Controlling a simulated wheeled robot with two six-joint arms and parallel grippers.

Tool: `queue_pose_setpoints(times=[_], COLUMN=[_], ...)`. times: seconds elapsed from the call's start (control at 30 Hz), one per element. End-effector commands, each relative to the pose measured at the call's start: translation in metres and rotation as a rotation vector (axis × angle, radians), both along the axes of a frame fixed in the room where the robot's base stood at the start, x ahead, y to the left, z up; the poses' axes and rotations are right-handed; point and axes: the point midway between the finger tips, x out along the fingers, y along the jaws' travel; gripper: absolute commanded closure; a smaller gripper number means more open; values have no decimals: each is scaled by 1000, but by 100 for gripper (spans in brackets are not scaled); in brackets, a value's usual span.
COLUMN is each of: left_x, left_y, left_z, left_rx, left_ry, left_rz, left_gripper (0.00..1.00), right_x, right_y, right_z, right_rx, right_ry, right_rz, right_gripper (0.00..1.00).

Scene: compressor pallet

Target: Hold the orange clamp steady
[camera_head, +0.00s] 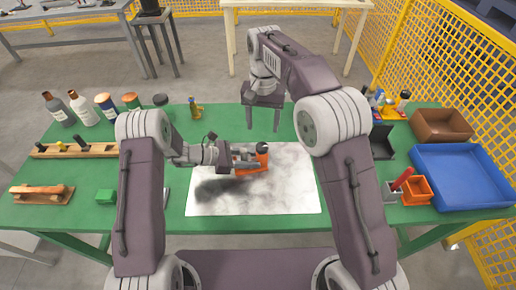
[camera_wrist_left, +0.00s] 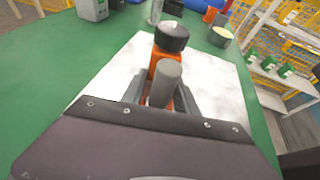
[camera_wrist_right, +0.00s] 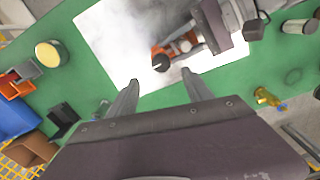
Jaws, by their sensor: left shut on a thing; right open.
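The orange clamp (camera_head: 256,161) is over the white mat (camera_head: 289,199) near the middle of the green table. It has a dark round knob at its top right end. My left gripper (camera_head: 243,158) is shut on the clamp; in the left wrist view the clamp (camera_wrist_left: 158,66) sits between the two fingers, with a grey cylinder in front of it hiding part of it. The clamp also shows in the right wrist view (camera_wrist_right: 158,51). My right gripper (camera_head: 263,122) is open and empty, pointing down behind the mat, apart from the clamp; its fingers spread in the right wrist view (camera_wrist_right: 157,90).
Several bottles and jars (camera_head: 84,109) and a wooden rack (camera_head: 77,150) stand at the left. A blue bin (camera_head: 459,173), a brown bin (camera_head: 441,126) and an orange holder (camera_head: 415,190) are at the right. A brass fitting (camera_head: 196,108) stands behind.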

Motion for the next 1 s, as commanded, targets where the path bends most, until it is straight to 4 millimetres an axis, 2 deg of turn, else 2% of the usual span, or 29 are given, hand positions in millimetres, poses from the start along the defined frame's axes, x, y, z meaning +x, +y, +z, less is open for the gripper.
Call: queue_pose_setpoints(times=[0.3, 0.5, 0.6, 0.7, 0.87, 1.0], left_x=[0, 0, 0, 0, 0, 0], left_y=[0, 0, 0, 0, 0, 0], left_z=[0, 0, 0, 0, 0, 0], left_rx=[0, 0, 0, 0, 0, 0], left_ry=[0, 0, 0, 0, 0, 0], left_rz=[0, 0, 0, 1, 1, 1], left_gripper=[100, 100, 100, 100, 100, 100], right_x=[-1, -1, -1, 0, 2, 1], right_y=[0, 0, 0, 0, 1, 1], right_z=[8, 14, 17, 19, 20, 2], right_rx=[11, 16, 17, 16, 11, 14], right_ry=[10, 9, 8, 5, -3, 1], right_rz=[1046, 1583, 1744, 1830, 1844, 1842], right_gripper=[41, 41, 41, 41, 41, 41])
